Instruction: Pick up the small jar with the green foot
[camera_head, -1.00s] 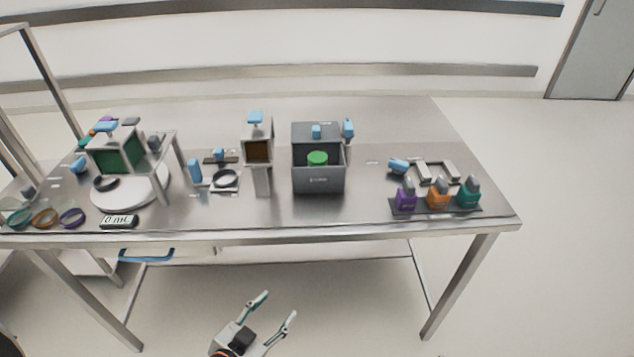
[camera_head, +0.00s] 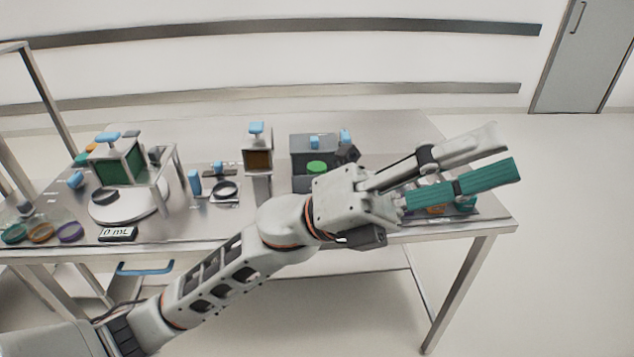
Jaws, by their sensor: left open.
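The small jar with the green foot (camera_head: 464,204) stands at the right end of a dark rack (camera_head: 470,213) on the right of the table. Only a low sliver of its green part shows; its upper part is hidden behind my left gripper. An orange jar (camera_head: 433,210) beside it is also mostly covered. My left gripper (camera_head: 506,152) is open and empty, its grey and green fingers spread and pointing right. In the picture it lies over the jars; its height above them cannot be told. My right gripper is not in view.
A grey open box (camera_head: 303,180) with a green round thing (camera_head: 317,167) stands mid-table, partly behind my arm. A small stand (camera_head: 257,157) and a white round plate (camera_head: 130,206) are further left.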

